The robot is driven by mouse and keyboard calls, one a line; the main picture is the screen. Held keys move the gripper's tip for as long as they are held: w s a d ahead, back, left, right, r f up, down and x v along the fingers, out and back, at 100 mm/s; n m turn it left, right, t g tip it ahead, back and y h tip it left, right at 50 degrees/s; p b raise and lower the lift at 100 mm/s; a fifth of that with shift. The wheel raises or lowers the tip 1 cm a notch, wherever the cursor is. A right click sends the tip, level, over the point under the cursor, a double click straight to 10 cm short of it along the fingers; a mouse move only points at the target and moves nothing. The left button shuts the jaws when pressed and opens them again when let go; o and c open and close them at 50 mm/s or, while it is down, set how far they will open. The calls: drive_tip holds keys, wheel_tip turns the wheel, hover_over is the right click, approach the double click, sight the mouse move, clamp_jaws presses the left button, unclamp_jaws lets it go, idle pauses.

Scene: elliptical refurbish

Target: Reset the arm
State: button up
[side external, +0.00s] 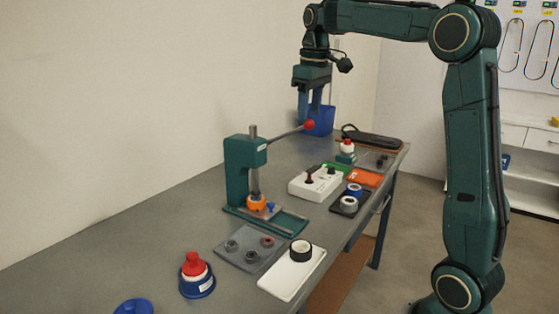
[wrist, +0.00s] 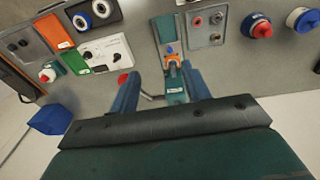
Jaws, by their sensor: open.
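My gripper (side external: 311,104) hangs from the raised green arm, above the bench near the red-knobbed end of the press lever. In the wrist view its two blue fingers (wrist: 158,86) are spread apart with nothing held between them. The green press (side external: 245,165) stands upright on the bench, with an orange part (side external: 256,202) at the foot of its column. The red lever knob (side external: 309,125) sticks out to the right, just below the fingers in the side view. I cannot tell whether the fingers touch it.
The grey bench (side external: 150,240) carries a grey plate (side external: 251,247), a white tray (side external: 293,273), a red-and-blue container (side external: 197,276), a white box (side external: 315,184) and an orange block (side external: 365,178). A blue bin (side external: 322,121) stands behind. The air around my gripper looks mostly free.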

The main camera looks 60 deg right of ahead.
drive_tip(key=s+a+f+t, duration=0.1)
drive_tip(key=s+a+t, duration=0.1)
drive_tip(key=s+a, duration=0.85)
drive_tip(key=s+a+f+t, duration=0.2)
drive_tip(key=s+a+f, duration=0.5)
drive_tip(key=s+f, duration=0.2)
drive_tip(key=shift+s+t, duration=0.3)
drive_tip(key=shift+s, duration=0.6)
